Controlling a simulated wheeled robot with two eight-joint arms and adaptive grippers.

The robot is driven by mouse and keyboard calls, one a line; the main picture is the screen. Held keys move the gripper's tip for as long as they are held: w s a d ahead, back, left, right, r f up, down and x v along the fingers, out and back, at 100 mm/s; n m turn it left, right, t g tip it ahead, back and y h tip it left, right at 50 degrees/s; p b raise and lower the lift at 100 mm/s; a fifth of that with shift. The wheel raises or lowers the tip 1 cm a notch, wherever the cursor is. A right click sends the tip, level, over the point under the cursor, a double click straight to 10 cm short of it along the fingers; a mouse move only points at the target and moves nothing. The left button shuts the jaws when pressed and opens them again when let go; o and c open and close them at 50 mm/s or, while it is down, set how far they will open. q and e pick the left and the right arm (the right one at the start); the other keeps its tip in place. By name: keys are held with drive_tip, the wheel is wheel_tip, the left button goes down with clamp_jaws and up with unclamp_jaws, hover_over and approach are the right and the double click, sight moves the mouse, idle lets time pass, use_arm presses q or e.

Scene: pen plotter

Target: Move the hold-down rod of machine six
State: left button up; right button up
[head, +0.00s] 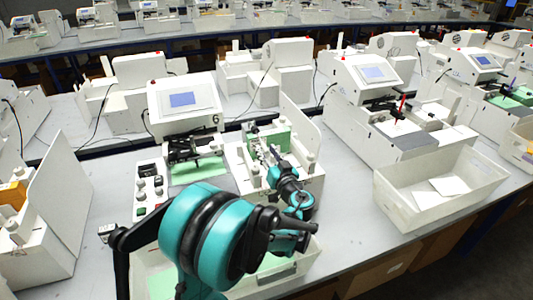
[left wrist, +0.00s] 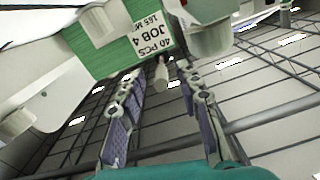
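Machine six (head: 185,100), a white plotter with a blue screen and a "6" on its front, stands left of centre in the head view. A white feeder with green card (head: 272,139) stands at its right. My left gripper (head: 262,158) is over this feeder. In the left wrist view my left gripper (left wrist: 162,112) is open, its two fingers apart. A pale, short rod end (left wrist: 160,76), likely the hold-down rod, shows between and beyond the fingertips, in front of the green job card (left wrist: 130,38). I see no contact. My right gripper is not in view.
A control box with knobs (head: 150,188) stands left of the feeder. A pale bin (head: 440,190) is at the right, and another bin lies partly hidden under my arm. Further machines stand behind. Bare table shows between feeder and right bin.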

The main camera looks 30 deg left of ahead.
use_arm(q)
drive_tip(key=shift+w+a, duration=0.3)
drive_tip(key=shift+a, duration=0.15)
clamp_jaws()
